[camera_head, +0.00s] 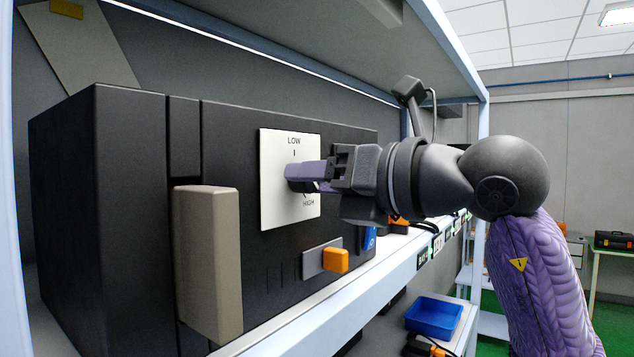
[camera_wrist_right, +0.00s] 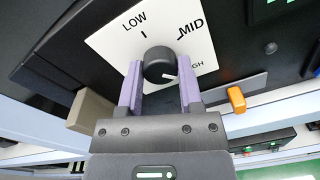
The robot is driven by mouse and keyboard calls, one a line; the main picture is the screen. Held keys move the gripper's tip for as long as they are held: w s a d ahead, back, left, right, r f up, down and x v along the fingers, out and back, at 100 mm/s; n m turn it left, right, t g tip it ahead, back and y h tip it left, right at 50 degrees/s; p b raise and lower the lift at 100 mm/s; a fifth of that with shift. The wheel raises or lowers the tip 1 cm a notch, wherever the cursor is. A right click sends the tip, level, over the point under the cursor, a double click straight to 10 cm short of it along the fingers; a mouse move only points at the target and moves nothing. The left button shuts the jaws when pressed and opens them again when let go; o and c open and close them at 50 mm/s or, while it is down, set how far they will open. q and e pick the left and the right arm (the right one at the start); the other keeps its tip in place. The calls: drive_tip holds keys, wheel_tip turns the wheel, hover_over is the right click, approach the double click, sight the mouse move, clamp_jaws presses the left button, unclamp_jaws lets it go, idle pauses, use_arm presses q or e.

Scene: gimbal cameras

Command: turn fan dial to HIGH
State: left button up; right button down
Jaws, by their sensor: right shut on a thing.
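The fan dial is a round dark knob (camera_wrist_right: 160,62) on a white plate (camera_head: 272,205) marked LOW, MID and HIGH, set in the front of a black unit. In the wrist view a short white mark on the knob points down and right, on the side of the HIGH label (camera_wrist_right: 198,66). My right gripper (camera_head: 306,174) is at the plate, its two purple fingers shut on the knob from either side. In the head view the fingers hide most of the knob and the MID label. My left gripper is not in view.
The black unit (camera_head: 95,200) stands on a shelf with a panel overhead. A beige handle (camera_head: 208,262) juts out left of the plate. An orange button (camera_head: 335,260) sits below it. A blue tray (camera_head: 434,316) lies lower right. Open room lies to the right.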

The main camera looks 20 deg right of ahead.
idle(0.3)
drive_tip(key=shift+c, duration=1.3)
unclamp_jaws()
drive_tip(key=b+v, duration=0.3)
drive_tip(key=v, duration=0.7)
drive_tip(key=shift+b, duration=0.35)
